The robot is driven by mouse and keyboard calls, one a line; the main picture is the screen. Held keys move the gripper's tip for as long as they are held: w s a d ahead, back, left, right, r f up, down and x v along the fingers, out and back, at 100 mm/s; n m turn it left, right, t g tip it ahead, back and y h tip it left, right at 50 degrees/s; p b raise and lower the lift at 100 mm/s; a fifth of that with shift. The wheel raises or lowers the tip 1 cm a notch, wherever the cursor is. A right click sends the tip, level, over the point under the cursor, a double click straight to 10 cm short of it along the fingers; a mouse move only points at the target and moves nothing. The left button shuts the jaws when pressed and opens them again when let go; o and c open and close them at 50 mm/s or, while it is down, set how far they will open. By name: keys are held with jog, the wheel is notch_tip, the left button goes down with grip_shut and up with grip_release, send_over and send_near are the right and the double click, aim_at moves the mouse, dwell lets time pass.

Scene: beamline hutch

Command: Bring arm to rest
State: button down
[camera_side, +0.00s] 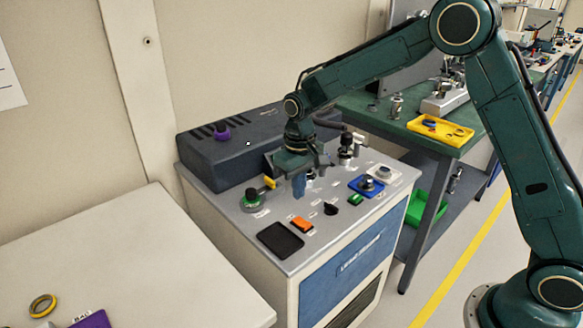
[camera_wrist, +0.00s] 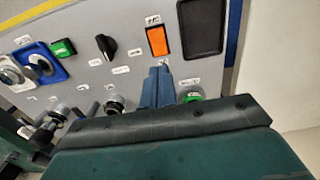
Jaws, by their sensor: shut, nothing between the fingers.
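My gripper (camera_side: 299,187) hangs from my green arm above the cabinet's control panel (camera_side: 275,222). Its blue fingers are together with nothing between them. In the wrist view the closed fingertips (camera_wrist: 158,72) point toward the panel, below the orange switch (camera_wrist: 157,41). I cannot tell how far the tips are from the panel surface. My arm is bent and reaches out over the cabinet from the right.
The panel carries a green-based knob (camera_side: 251,200), a black screen (camera_side: 281,240), a black knob (camera_side: 330,208) and a blue-plated knob (camera_side: 367,184). A dark box (camera_side: 240,150) stands behind. A green bench with a yellow tray (camera_side: 441,130) is at right, a pale table (camera_side: 130,270) at left.

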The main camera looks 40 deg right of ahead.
jog(key=s+d+r+t, duration=0.1)
jog(key=s+d+r, duration=0.1)
jog(key=s+r, duration=0.55)
jog(key=s+d+r+t, duration=0.2)
jog(key=s+r, duration=0.4)
jog(key=r, duration=0.2)
jog(key=s+d+r+t, duration=0.1)
jog(key=s+t, duration=0.1)
jog(key=s, duration=1.5)
jog(key=shift+d+r+t, duration=0.3)
jog(key=shift+d, duration=0.1)
